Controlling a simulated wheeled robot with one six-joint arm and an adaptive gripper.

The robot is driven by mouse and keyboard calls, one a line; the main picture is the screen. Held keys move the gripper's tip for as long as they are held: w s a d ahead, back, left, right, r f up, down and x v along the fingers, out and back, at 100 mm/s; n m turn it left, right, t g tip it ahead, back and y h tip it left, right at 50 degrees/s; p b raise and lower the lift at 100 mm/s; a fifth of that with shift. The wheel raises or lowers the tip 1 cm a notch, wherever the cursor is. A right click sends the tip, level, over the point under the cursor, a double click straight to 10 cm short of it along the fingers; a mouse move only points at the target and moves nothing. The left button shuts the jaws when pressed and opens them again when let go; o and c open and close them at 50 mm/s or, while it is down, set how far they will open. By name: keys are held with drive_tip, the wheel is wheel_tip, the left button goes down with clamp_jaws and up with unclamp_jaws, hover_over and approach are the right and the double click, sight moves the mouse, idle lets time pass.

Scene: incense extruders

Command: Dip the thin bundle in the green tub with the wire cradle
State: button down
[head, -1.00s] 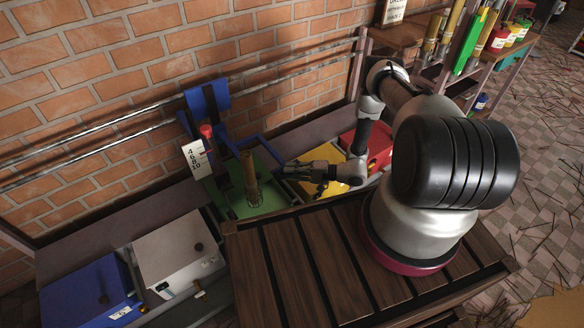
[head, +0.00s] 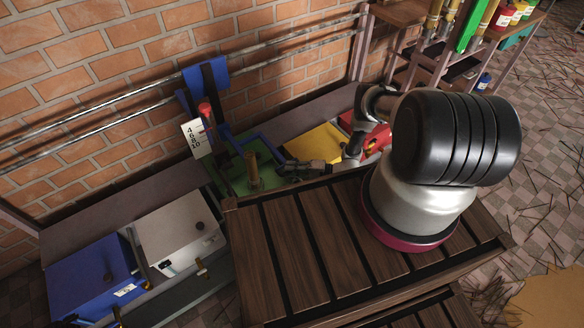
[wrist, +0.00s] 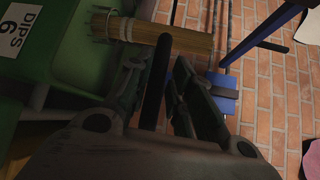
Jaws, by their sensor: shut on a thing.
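The green tub (head: 234,180) stands in the bench row below the brick wall. A thin tan bundle (head: 254,175) rises upright from it. In the wrist view the bundle (wrist: 190,38) shows beyond my fingers, with pale wire rings around one end; the green tub (wrist: 50,75) is at left, labelled "DIPS 6". My gripper (wrist: 157,72) is shut on a black bar (wrist: 156,95) that passes between its fingers. In the head view my gripper (head: 292,170) is low beside the bundle, at the end of the blue lever frame (head: 243,139). The bundle's lower end is hidden.
A yellow tub (head: 318,143) and a red one (head: 372,140) stand to the right. A white lidded box (head: 178,232) and a blue one (head: 92,282) are at left. A number board (head: 196,138) and red knob (head: 205,109) stand behind the green tub.

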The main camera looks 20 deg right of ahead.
drive_tip(key=shift+s+f, duration=0.25)
drive_tip(key=shift+f, duration=0.2)
drive_tip(key=c, duration=1.5)
unclamp_jaws()
drive_tip(key=shift+f, duration=0.1)
drive_tip(key=shift+o, duration=0.2)
drive_tip(key=shift+w, duration=0.1)
drive_tip(key=shift+d, duration=0.3)
drive_tip(key=v, duration=1.1)
drive_tip(key=shift+s+r, duration=0.25)
drive_tip(key=shift+r, duration=0.05)
drive_tip(key=shift+d, duration=0.1)
